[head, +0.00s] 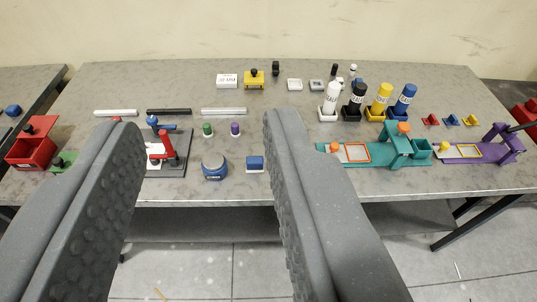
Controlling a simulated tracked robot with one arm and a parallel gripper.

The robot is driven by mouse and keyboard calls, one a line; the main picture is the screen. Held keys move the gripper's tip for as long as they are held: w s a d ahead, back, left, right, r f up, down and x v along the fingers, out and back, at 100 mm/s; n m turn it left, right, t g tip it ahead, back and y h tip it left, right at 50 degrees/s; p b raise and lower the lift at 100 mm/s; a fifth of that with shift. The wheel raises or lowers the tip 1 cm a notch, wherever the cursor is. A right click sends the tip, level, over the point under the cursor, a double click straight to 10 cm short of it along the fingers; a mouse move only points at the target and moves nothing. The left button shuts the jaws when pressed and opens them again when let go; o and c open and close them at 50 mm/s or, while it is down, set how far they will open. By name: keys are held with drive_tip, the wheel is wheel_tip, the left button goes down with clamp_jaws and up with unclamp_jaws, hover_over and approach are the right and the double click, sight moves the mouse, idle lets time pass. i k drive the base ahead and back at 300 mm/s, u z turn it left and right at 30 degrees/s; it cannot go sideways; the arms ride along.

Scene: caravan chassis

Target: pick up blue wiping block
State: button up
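The blue wiping block (255,163) is a small block with a blue top and a pale lower part. It lies on the grey table (345,205) near the front edge, left of the right finger. My gripper (198,130) is open and empty. Its two large grey textured fingers reach into the view from below, well apart. The block shows in the gap between them, nearer the right finger, and lies beyond the fingers, not touched by them.
A round blue device (214,168) stands just left of the block. Green (207,130) and purple (235,129) small pieces stand behind. A red-levered fixture (168,150) is further left. A teal fixture (395,150) stands right of the right finger. Bottles (378,100) stand behind it.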

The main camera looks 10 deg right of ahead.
sight(254, 163)
drive_tip(key=z, duration=0.05)
drive_tip(key=i, duration=1.05)
drive_tip(key=u, duration=0.4)
